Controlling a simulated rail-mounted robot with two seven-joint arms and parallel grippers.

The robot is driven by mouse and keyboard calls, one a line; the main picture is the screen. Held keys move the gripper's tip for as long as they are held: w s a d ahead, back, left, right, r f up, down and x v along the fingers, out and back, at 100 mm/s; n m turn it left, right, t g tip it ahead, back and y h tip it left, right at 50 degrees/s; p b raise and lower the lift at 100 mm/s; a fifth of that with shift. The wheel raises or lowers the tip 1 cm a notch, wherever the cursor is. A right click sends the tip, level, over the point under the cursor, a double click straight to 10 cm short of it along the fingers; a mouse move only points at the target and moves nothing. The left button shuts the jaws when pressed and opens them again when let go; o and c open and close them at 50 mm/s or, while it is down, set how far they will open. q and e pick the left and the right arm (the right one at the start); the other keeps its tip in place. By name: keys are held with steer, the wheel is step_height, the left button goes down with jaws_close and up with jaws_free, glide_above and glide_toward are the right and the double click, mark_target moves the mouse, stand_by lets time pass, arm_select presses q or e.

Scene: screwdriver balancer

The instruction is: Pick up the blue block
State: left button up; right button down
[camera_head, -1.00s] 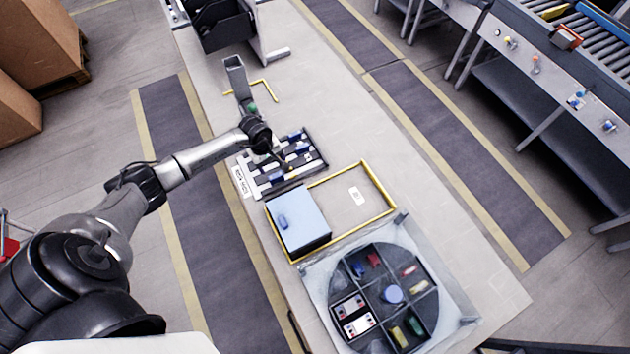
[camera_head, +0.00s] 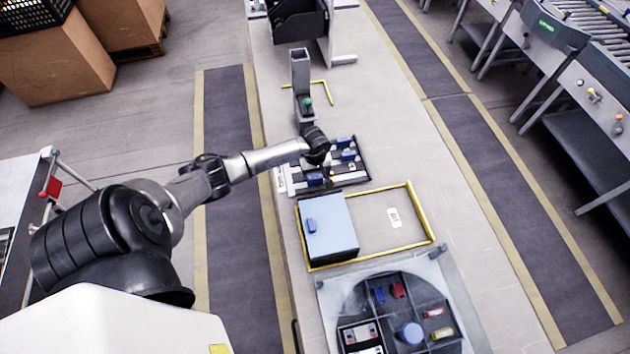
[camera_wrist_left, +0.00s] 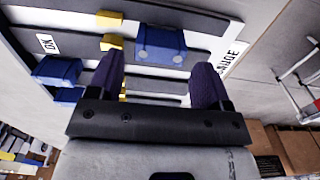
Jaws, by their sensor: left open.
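Several blue blocks sit on a black-and-white rack (camera_head: 355,178) in the head view, one at its far right side (camera_head: 347,155). In the left wrist view, a blue block (camera_wrist_left: 161,43) lies just beyond my fingertips, roughly in line with the gap between them. Two more blue blocks (camera_wrist_left: 57,70) (camera_wrist_left: 68,95) lie to the left of the fingers. My left gripper (camera_wrist_left: 157,72) is open, with nothing seen between its fingers. In the head view my left gripper (camera_head: 328,167) is over the rack, partly hidden by the wrist. My right gripper is not in view.
Nearer stands a round divided tray (camera_head: 385,277) of small parts. A grey upright holder (camera_head: 301,75) stands behind the rack. The table's right side is clear.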

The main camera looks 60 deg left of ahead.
mark_target(315, 178)
arm_select(q)
steer(key=f+b, duration=0.1)
steer(key=f, duration=0.1)
steer(key=f+b, duration=0.1)
steer(key=f, duration=0.1)
steer(key=shift+s+d, duration=0.1)
steer(key=shift+d, duration=0.1)
steer(key=shift+a+f, duration=0.1)
steer(key=shift+f, duration=0.15)
steer(key=c, duration=0.7)
steer(key=shift+r, duration=0.15)
